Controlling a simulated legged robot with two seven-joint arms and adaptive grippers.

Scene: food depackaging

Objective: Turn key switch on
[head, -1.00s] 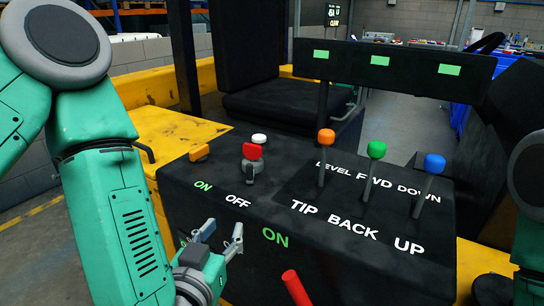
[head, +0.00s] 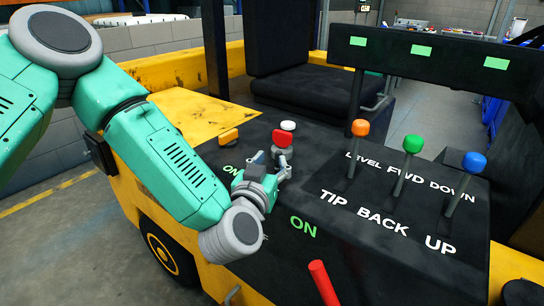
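The key switch (head: 283,138), with a red head, stands on the black control panel (head: 335,235), just in front of a white knob (head: 288,125). My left gripper (head: 272,161) is at the key switch, on its near side. Its two fingers are apart, with the tips just below the red head. I cannot tell whether they touch it. The gripper hides the lower part of the switch and the OFF label. My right gripper is out of view.
Levers with orange (head: 360,127), green (head: 413,144) and blue (head: 474,162) knobs stand right of the key switch. An orange knob (head: 229,137) is to its left. A red lever (head: 323,283) rises at the front. A black seat (head: 315,90) is behind the panel.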

